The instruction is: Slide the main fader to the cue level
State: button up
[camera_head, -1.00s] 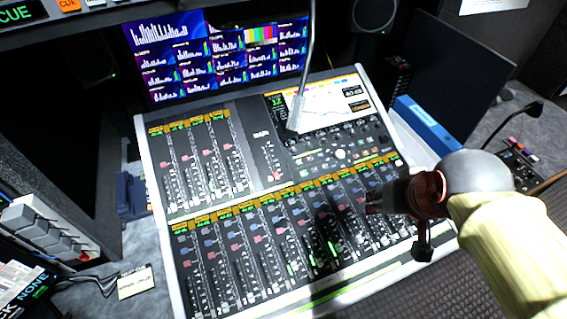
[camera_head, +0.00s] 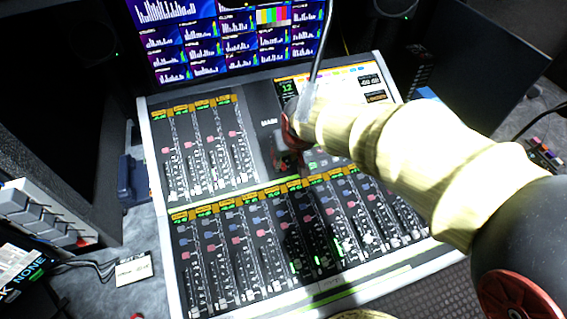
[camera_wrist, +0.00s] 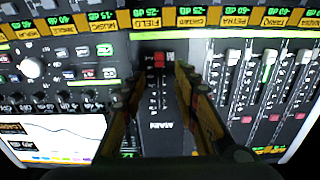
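The mixing console (camera_head: 146,150) fills the middle of the head view. In the wrist view, where the console appears upside down, the main fader's red cap (camera_wrist: 158,60) sits in its short scaled slot, at the end away from the MAIN label (camera_wrist: 155,124). My gripper (camera_wrist: 152,86) is open, with one finger on each side of the main fader strip. The red cap lies just beyond the fingertips, and nothing is held. I cannot tell whether the fingers touch the panel. In the head view my gripper (camera_head: 289,158) is over the main section and hides the main fader.
Channel faders (camera_head: 205,165) stand left of the main section, with another bank (camera_head: 245,270) along the front. A thin upright lamp or microphone stem (camera_head: 323,45) rises close behind my gripper. Monitors (camera_head: 170,45) stand at the back. A small card (camera_head: 134,268) lies left of the console.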

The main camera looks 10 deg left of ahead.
aim_at(283, 164)
jog(key=b+x, duration=0.1)
jog(key=x, duration=0.5)
jog(key=shift+s+b, duration=0.1)
jog(key=shift+b, duration=0.3)
jog(key=shift+d, duration=0.1)
jog(key=c, duration=0.7)
grip_shut()
